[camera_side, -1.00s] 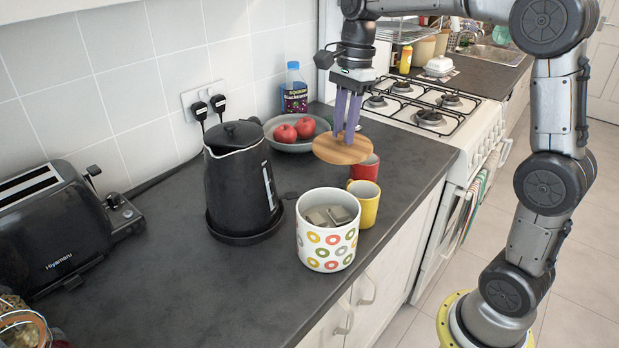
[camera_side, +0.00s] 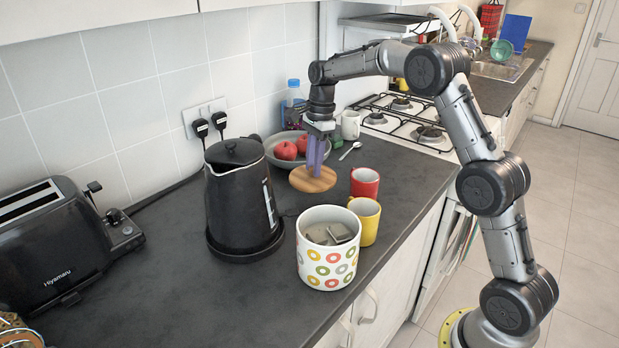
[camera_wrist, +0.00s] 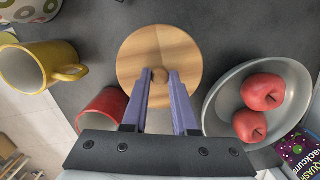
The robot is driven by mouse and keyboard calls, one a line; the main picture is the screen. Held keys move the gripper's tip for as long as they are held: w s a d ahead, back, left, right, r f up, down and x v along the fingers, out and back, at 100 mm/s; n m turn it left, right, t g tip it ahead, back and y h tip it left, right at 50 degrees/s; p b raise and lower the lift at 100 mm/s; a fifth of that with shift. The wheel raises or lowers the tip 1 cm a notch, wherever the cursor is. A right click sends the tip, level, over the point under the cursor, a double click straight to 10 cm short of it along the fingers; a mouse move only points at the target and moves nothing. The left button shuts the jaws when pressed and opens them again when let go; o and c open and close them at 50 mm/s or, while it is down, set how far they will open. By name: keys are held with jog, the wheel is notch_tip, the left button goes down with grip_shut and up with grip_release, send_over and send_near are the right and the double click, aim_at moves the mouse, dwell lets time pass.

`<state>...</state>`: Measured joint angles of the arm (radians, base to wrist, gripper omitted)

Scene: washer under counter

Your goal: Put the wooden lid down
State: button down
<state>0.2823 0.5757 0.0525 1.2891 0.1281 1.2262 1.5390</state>
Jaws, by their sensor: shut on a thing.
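The round wooden lid (camera_side: 312,183) is flat and level, at or very near the dark counter, between the kettle and the red mug. I cannot tell for sure whether it touches the counter. My gripper (camera_side: 314,172) points down from above, its purple fingers shut on the lid's knob. In the wrist view the lid (camera_wrist: 190,55) lies beyond the fingertips, with its small round knob (camera_wrist: 160,75) between them. The patterned pot (camera_side: 328,272) stands open in front, with grey blocks inside.
The red mug (camera_side: 365,183) and yellow mug (camera_side: 366,228) stand right of the lid. The grey bowl (camera_side: 270,150) with red apples is close behind it. The black kettle (camera_side: 238,200) is left, and a spoon (camera_side: 350,151) lies behind.

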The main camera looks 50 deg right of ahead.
aim_at(309, 177)
jog(key=shift+w+d+f, duration=0.2)
jog(key=shift+w+f, duration=0.75)
jog(key=shift+f, duration=1.6)
jog(key=shift+s+f, duration=0.1)
jog(key=shift+f, duration=0.05)
jog(key=c, duration=0.7)
grip_release()
jog(key=r, duration=0.4)
jog(key=d+r, duration=0.1)
jog(key=r, duration=0.7)
jog(key=shift+s+d+r, duration=0.15)
jog(key=shift+s, duration=0.1)
